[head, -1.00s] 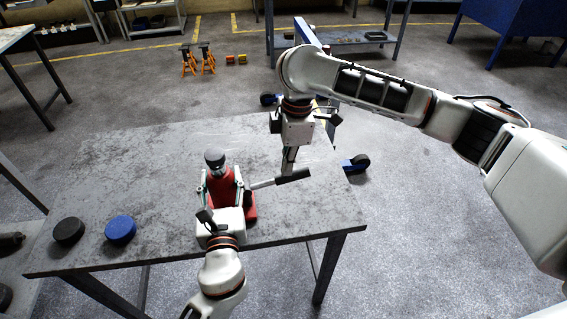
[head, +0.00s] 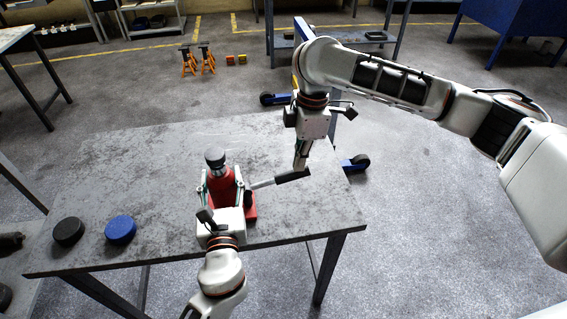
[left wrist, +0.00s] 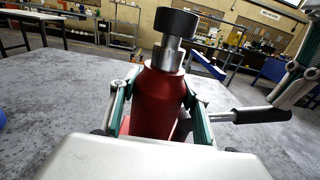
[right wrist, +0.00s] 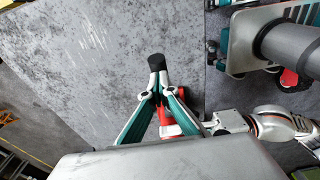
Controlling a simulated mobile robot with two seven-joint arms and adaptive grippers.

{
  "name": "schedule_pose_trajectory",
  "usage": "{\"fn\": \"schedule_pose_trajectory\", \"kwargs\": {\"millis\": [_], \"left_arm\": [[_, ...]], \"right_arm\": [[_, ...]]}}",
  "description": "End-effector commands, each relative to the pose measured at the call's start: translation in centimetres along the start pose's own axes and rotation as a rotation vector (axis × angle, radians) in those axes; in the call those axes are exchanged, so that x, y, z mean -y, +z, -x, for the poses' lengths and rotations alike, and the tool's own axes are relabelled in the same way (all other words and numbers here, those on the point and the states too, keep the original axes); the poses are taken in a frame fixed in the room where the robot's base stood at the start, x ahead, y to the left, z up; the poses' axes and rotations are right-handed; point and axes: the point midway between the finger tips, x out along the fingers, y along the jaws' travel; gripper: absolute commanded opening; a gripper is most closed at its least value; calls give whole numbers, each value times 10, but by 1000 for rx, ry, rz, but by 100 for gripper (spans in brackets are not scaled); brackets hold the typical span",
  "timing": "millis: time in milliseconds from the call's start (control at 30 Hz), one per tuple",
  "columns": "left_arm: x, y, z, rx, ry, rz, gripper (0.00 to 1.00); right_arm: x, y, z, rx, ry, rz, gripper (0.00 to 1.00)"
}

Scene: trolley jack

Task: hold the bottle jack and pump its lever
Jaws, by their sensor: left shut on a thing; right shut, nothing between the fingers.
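The red bottle jack (head: 222,192) stands upright on the table, its dark round top (head: 215,157) uppermost. My left gripper (head: 221,178) is shut on its body, one finger on each side; the left wrist view also shows the jack's red body (left wrist: 157,100) between the fingers. The lever, with its black grip (head: 293,175), sticks out to the right of the jack. My right gripper (head: 301,166) is shut and empty, fingers pointing down at the grip's outer part. In the right wrist view the black grip end (right wrist: 156,60) shows just past the closed fingertips; whether they touch it is unclear.
A black disc (head: 68,231) and a blue disc (head: 120,229) lie on the table's left. The grey tabletop (head: 130,165) is otherwise mostly clear. Blue wheeled equipment (head: 355,164) stands on the floor beyond its right edge. Orange stands (head: 188,62) are farther back.

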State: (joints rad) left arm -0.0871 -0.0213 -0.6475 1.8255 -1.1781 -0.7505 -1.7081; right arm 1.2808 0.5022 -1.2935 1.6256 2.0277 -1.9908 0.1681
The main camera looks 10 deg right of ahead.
Motion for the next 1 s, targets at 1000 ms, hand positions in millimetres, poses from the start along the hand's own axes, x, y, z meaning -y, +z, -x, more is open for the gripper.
{"fn": "schedule_pose_trajectory", "kwargs": {"millis": [1000], "left_arm": [[-1,0,0,1,3,-2,8]], "right_arm": [[0,1,119,2,1,-1,0]]}}
